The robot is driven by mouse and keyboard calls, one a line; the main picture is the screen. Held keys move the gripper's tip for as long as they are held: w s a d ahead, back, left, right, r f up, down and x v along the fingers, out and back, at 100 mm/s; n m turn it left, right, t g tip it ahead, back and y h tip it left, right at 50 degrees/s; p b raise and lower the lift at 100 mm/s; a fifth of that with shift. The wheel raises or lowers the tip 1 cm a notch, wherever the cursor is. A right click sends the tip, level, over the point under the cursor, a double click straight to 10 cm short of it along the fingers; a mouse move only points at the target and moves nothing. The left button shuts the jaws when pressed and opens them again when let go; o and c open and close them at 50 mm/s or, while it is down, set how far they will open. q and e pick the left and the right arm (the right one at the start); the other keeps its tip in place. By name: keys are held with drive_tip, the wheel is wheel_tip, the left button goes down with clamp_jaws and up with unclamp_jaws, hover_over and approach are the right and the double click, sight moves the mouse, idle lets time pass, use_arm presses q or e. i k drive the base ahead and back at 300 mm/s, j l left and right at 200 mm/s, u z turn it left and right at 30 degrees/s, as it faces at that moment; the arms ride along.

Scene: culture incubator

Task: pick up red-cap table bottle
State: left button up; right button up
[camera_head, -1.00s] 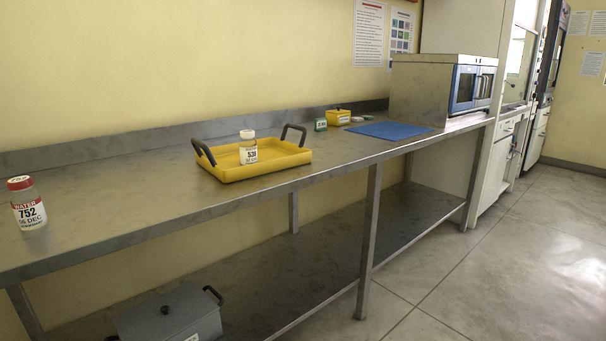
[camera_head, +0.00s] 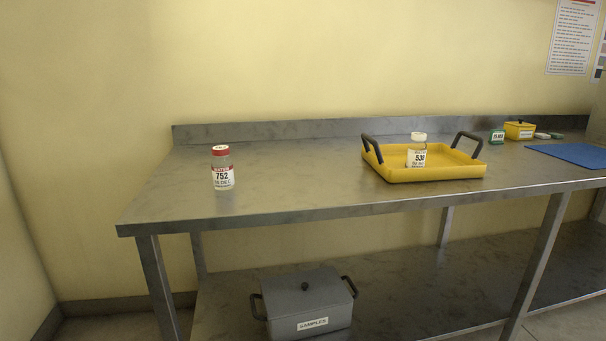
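The red-cap bottle (camera_head: 222,169) stands upright on the left part of the steel table (camera_head: 290,172). It is clear, with a white and red label reading 752. Its cap is red with a pale top. Nothing is touching it. Neither of my grippers shows in the head view.
A yellow tray (camera_head: 440,174) with dark handles stands right of the bottle and holds a pale-cap bottle (camera_head: 416,152) labelled 530. A grey samples box (camera_head: 306,303) is on the lower shelf.

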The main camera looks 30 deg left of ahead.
sight(222, 163)
drive_tip(key=u, duration=3.5)
drive_tip(key=z, duration=1.65)
drive_tip(key=i+l+z, duration=0.9)
drive_tip(key=i, duration=0.3)
